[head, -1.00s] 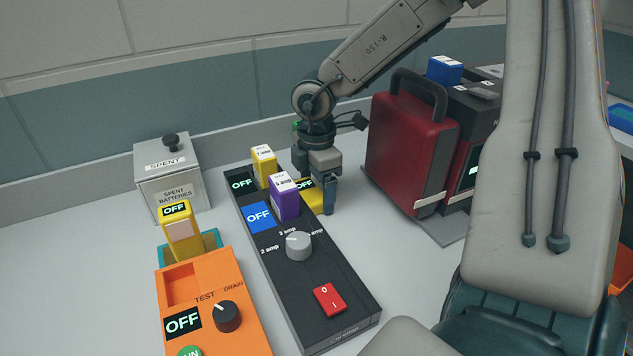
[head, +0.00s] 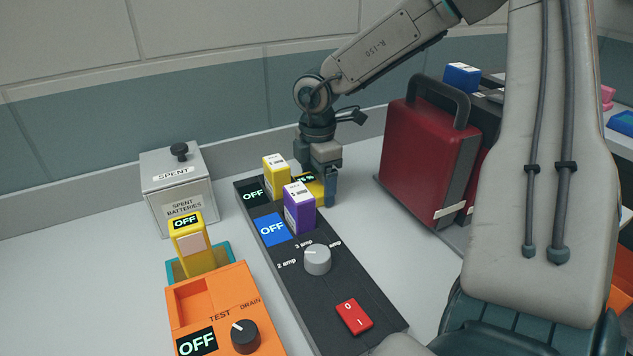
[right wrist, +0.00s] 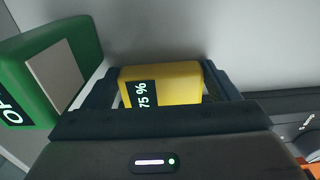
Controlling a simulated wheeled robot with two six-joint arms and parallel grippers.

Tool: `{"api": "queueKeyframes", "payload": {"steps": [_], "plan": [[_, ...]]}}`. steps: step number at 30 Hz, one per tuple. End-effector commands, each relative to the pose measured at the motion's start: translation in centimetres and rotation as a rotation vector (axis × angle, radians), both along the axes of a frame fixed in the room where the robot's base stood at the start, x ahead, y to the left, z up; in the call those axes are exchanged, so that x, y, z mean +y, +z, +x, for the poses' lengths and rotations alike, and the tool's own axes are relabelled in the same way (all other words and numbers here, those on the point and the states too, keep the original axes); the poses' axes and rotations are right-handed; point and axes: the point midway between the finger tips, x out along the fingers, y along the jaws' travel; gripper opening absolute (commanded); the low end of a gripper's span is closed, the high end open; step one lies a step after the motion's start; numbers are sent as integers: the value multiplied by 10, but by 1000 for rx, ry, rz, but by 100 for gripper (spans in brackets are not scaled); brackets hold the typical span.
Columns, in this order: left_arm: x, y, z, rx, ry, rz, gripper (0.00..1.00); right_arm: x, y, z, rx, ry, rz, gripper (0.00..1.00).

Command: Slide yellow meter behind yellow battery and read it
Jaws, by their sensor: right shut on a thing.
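My right gripper (head: 322,182) is shut on a yellow meter (head: 313,190) at the far end of the black charger, right beside the yellow battery (head: 275,172). In the right wrist view the yellow meter (right wrist: 178,83) sits between the two fingers, and its dark screen reads 75 %. In the head view its screen is partly hidden by the purple battery (head: 299,208) and too small to read surely. The yellow battery stands upright in the black charger (head: 300,290). My left gripper is not in view.
A green meter (right wrist: 75,60) stands close left of the fingers in the right wrist view. Another yellow meter (head: 187,245), showing OFF, stands in a teal holder by the orange tester (head: 255,285). A spent-batteries box (head: 180,190) and a red case (head: 425,150) stand either side.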

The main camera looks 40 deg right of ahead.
Motion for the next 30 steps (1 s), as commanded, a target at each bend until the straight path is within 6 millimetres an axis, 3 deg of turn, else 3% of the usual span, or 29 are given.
{"api": "queueKeyframes", "payload": {"steps": [4,5,7,17,30], "plan": [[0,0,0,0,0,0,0,0,0,0,0,0,0,55],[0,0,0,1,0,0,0,0,0,0,0,0,0,87],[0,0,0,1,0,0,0,0,0,0,0,0,0,100],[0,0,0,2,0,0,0,0,8,1,-4,0,-1,100],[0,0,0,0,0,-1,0,0,89,1,-5,0,-2,100]]}}
